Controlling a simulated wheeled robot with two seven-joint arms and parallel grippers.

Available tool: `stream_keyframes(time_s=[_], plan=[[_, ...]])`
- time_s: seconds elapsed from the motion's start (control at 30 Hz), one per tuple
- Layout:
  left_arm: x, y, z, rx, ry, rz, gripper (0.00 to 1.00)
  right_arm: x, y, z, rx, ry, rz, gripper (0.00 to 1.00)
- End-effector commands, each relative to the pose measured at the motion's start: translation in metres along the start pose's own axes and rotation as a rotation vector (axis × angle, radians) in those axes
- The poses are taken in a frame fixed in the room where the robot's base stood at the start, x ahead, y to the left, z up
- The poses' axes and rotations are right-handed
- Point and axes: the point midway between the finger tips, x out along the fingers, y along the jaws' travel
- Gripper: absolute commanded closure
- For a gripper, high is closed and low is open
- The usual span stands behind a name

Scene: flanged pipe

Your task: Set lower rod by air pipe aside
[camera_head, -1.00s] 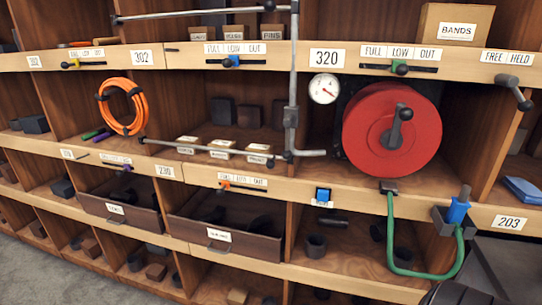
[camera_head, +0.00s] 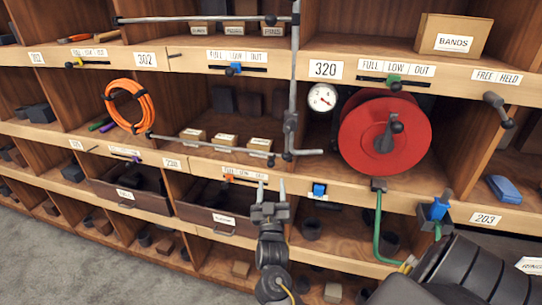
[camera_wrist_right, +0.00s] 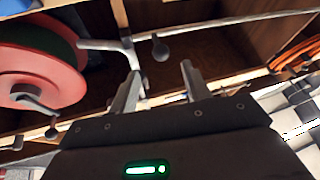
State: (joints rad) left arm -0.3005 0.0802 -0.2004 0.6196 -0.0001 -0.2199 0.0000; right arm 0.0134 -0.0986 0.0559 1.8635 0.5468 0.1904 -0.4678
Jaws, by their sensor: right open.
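The lower rod (camera_head: 205,147) is a thin grey bar running nearly level across the front of the middle bay, with a dark knob (camera_head: 271,161) at its right end. That end lies close to the grey vertical air pipe (camera_head: 294,80) and its bottom elbow; whether they touch I cannot tell. The rod (camera_wrist_right: 235,22) and its knob (camera_wrist_right: 160,49) also show in the right wrist view, beyond the fingertips. My right gripper (camera_head: 272,186) is open and empty, just below the knob in the head view; its two fingers (camera_wrist_right: 160,75) flank the knob in the wrist view. My left gripper is not visible.
An upper rod (camera_head: 205,18) crosses the bay above. A red reel (camera_head: 385,137) and a gauge (camera_head: 322,97) stand right of the pipe. Small labelled boxes (camera_head: 226,140) sit behind the lower rod. An orange hose coil (camera_head: 130,107) hangs left. Drawers (camera_head: 210,215) lie below.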

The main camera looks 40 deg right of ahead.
Motion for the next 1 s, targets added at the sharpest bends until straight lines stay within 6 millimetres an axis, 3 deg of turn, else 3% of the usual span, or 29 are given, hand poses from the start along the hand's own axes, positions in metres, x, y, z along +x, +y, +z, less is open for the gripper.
stream_keyframes(time_s=[0.23,0.7,1.0], plan=[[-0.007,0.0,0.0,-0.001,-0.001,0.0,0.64,0.016,0.0,-0.003,0.0,0.003,0.0,0.52],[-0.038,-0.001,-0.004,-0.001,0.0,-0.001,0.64,0.095,-0.001,-0.002,0.0,0.001,-0.002,0.52],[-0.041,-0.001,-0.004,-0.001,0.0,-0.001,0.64,0.108,-0.001,0.0,0.001,0.0,-0.003,0.52]])
